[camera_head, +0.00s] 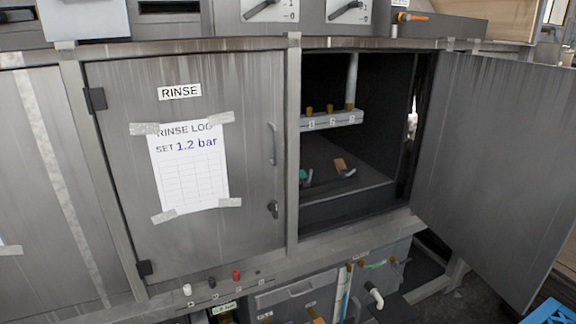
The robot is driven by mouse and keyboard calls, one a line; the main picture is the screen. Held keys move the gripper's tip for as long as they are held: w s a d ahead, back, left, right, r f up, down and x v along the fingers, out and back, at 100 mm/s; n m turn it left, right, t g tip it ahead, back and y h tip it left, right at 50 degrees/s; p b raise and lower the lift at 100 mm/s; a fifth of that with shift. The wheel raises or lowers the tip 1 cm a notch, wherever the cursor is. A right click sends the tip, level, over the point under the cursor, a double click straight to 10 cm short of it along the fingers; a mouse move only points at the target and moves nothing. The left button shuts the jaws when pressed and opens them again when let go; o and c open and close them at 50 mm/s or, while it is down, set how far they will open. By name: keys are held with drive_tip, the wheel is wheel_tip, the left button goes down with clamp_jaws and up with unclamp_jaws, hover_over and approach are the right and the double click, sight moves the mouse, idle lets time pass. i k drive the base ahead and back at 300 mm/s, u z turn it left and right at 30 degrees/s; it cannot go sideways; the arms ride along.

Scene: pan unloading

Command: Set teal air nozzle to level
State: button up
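A small teal piece (304,175) sits low inside the open cabinet, close to its left post. It has a pale curved part beside it, and it is too small to tell whether it is the air nozzle or how it is tilted. A brown piece (340,164) with a similar pale curved end lies to its right on the cabinet floor. A green part (376,264) also shows in the lower compartment on the right; its setting cannot be told. My gripper is not in view.
The right cabinet door (497,170) stands wide open. A rail (332,121) with brass fittings hangs inside. The left door (250,110), marked RINSE, is shut; its paper log (190,185) reads "SET 1.2 bar". White (187,289) and red (236,275) knobs line the lower ledge.

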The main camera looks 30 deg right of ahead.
sight(304, 181)
drive_tip(key=z, duration=0.8)
drive_tip(key=k, duration=0.55)
drive_tip(key=z, duration=0.4)
drive_tip(key=i, duration=0.5)
drive_tip(key=z, duration=0.05)
